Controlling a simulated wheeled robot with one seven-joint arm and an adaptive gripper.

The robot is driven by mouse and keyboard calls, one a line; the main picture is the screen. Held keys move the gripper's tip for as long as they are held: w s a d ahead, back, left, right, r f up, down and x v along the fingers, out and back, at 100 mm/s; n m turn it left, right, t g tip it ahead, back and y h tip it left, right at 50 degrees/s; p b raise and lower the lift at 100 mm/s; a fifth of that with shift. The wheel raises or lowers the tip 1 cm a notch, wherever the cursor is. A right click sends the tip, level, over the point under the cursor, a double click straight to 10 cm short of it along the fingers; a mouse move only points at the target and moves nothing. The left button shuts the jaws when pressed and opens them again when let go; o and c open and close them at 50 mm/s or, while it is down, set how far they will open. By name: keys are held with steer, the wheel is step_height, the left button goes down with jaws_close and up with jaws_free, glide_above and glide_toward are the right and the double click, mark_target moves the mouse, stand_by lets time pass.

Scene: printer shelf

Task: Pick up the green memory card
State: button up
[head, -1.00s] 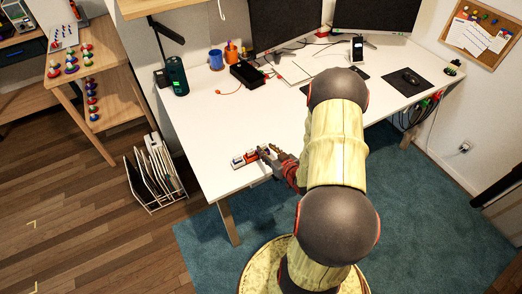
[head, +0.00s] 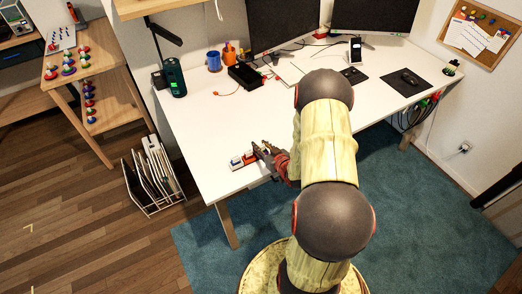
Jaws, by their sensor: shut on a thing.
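My gripper (head: 262,149) is low over the front left part of the white desk, beside a small row of white and red items (head: 243,159). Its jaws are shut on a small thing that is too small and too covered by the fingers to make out. I cannot pick out the green memory card for sure. It may be between the fingers or hidden by them. The red and white items lie on the desk just left of the fingertips.
The white desk (head: 205,135) is clear behind the gripper. A dark green bottle-like speaker (head: 173,77), a blue cup (head: 214,61), an orange pen cup (head: 230,54) and a black box (head: 246,76) stand farther back. A wire rack (head: 153,180) stands on the floor left of the desk.

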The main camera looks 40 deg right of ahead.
mark_target(261, 145)
steer(key=shift+r, duration=0.45)
step_height(261, 145, up, 2)
steer(key=shift+r+p, duration=0.15)
steer(key=shift+p, duration=0.55)
steer(key=s+d+r+p, duration=0.3)
steer(key=s+r+p, duration=0.4)
steer(key=s+r, duration=0.6)
steer(key=shift+s+r+p, duration=0.15)
steer(key=shift+s+p, duration=0.15)
steer(key=shift+d, duration=0.1)
